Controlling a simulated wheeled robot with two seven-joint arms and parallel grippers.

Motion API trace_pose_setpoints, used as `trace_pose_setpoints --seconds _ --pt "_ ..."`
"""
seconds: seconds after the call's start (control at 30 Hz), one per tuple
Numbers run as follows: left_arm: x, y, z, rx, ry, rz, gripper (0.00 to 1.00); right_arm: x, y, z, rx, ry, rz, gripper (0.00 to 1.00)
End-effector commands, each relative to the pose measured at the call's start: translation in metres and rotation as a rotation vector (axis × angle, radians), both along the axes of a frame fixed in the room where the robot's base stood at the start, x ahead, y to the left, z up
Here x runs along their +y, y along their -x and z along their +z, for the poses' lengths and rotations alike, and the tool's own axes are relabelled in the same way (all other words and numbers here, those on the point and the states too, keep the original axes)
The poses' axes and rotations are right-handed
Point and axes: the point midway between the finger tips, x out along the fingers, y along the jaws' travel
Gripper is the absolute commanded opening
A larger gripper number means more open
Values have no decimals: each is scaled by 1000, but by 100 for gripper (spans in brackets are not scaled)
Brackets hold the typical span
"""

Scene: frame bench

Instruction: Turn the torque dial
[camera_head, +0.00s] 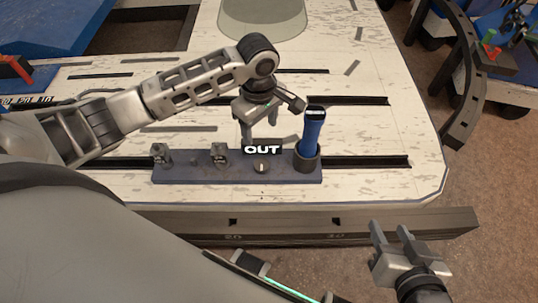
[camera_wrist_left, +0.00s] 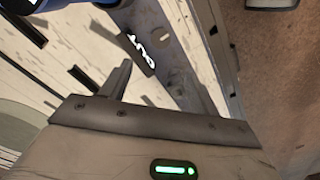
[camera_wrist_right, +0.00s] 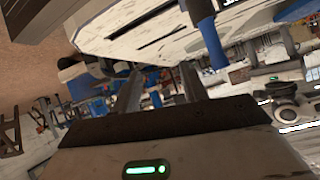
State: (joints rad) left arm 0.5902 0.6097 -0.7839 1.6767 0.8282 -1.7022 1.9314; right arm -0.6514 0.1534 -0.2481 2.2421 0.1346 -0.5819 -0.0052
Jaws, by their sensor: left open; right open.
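A small round dial (camera_head: 262,166) sits on the grey panel bar (camera_head: 230,180) just below a black sign (camera_head: 262,149) reading "OUT". A pale mark shows on the dial's face, too small to read its angle. My left gripper (camera_head: 262,138) is open above and behind the sign, its lower ends partly hidden by it. In the left wrist view the sign (camera_wrist_left: 137,55) and a round grey knob (camera_wrist_left: 178,82) show between the fingers, with nothing gripped. My right gripper (camera_head: 391,240) is open and empty in front of the bench, to the right.
A blue-handled tool (camera_head: 312,130) stands in a dark holder (camera_head: 307,160) at the bar's right end, close to my left gripper. Small blocks (camera_head: 219,152) stand on the bar's left half. Dark slots cross the pale bench top (camera_head: 390,185). A dark rail (camera_head: 420,220) edges its front.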

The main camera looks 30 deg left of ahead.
Motion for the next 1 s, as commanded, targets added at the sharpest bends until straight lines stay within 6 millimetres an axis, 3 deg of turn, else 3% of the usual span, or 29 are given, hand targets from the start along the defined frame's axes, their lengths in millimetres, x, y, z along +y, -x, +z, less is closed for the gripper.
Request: trace_pose_setpoints --seconds 0.17,0.57,0.8,1.0 --pt "1 1 -24 4 -4 4 61 3 -1 -16 23 -1 12 44" --pt "1 0 -112 0 -2 2 61 16 -6 -73 120 -7 60 44" --pt "0 0 -147 0 -1 0 61 20 -12 -61 37 -35 60 44" --pt "0 0 -156 -2 0 1 61 23 -14 -51 -1 -50 62 44"
